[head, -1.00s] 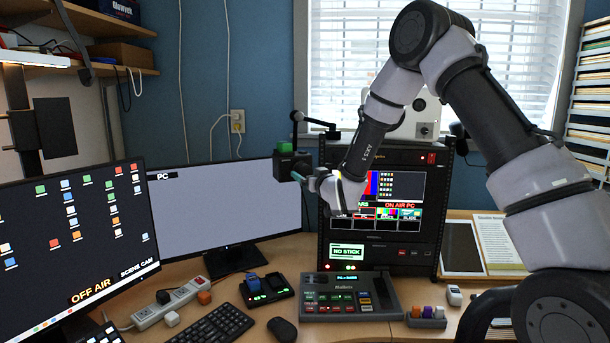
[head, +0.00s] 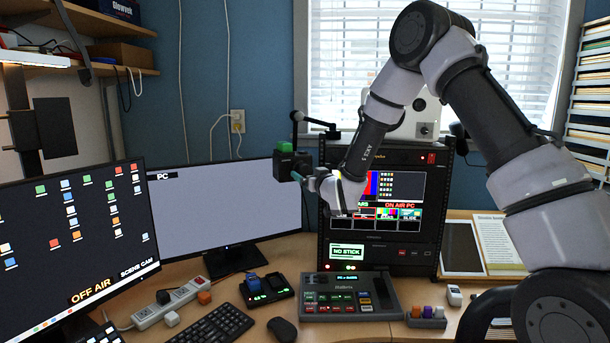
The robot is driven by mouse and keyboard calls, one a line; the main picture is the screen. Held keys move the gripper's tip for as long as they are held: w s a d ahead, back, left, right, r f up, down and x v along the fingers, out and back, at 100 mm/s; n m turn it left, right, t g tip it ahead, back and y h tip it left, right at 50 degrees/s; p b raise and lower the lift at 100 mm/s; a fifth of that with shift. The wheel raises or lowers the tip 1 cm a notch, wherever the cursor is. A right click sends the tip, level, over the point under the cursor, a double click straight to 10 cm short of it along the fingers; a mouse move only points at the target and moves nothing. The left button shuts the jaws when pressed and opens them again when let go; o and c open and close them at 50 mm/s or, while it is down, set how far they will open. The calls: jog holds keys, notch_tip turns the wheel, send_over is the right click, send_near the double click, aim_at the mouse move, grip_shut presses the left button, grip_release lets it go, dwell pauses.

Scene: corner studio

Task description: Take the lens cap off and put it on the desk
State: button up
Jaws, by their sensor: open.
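A small dark camera (head: 285,165) with a green block on top hangs on a black arm in front of the right-hand monitor. A lens cap cannot be made out; the front of the camera is too small and partly behind my gripper. My gripper (head: 301,182) is open, with its teal-tipped fingers close to the camera's lower right side. I cannot tell whether they touch it. The desk (head: 380,331) spreads below, well under my gripper.
A control panel (head: 345,296), a mouse (head: 282,329), a keyboard (head: 214,328), a power strip (head: 165,308) and a lit button box (head: 266,291) crowd the desk. A black equipment rack (head: 385,250) stands behind my gripper. Small bare desk patches show between them.

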grip_shut()
jog(key=shift+v, duration=3)
jog(key=shift+d, duration=0.1)
